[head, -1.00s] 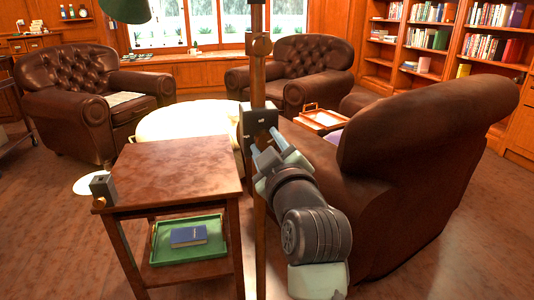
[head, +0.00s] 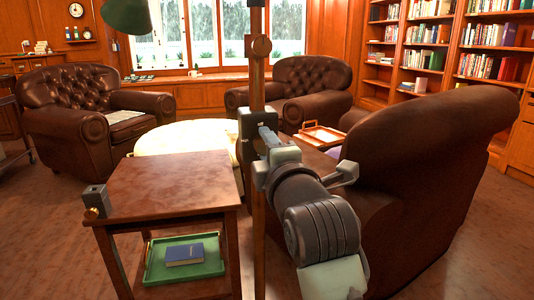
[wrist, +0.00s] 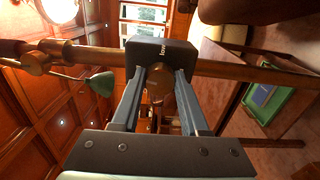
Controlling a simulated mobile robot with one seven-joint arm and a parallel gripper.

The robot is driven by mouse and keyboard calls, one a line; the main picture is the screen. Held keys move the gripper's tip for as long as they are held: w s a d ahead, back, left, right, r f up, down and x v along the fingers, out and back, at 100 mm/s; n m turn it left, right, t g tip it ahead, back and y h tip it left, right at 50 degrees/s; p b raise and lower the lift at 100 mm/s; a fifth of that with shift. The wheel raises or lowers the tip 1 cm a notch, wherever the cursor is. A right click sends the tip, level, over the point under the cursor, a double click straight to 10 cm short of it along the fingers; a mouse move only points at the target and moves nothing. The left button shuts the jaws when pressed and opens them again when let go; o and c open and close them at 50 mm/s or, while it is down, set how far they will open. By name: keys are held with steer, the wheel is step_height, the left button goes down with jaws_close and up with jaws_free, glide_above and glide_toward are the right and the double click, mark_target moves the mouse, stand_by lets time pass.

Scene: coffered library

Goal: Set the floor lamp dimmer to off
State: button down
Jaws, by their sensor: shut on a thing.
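The floor lamp's wooden pole (head: 258,85) stands upright in the middle of the head view. Its green shade (head: 126,14) is at the upper left and also shows in the wrist view (wrist: 101,83). A dark dimmer box (head: 245,124) is fixed to the pole. In the wrist view the box (wrist: 178,52) bears small white lettering that seems to read "low". My gripper (head: 266,134) is at the box's front. Its two fingers (wrist: 160,84) are shut on the round brownish dimmer knob (wrist: 158,80). The full marking around the knob is hidden.
A side table (head: 172,180) with a green tray (head: 152,268) and blue book (head: 184,255) stands left of the pole. A small grey box (head: 95,198) sits at its left edge. A brown leather armchair (head: 420,170) is close on the right.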

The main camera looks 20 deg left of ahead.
steer(key=shift+n+b, duration=0.3)
steer(key=shift+n, duration=0.7)
steer(key=shift+c, duration=2.1)
jaws_free()
steer(key=shift+s, duration=0.1)
steer(key=p+v, duration=0.2)
steer(key=v, duration=1.1)
steer(key=shift+p, duration=0.4)
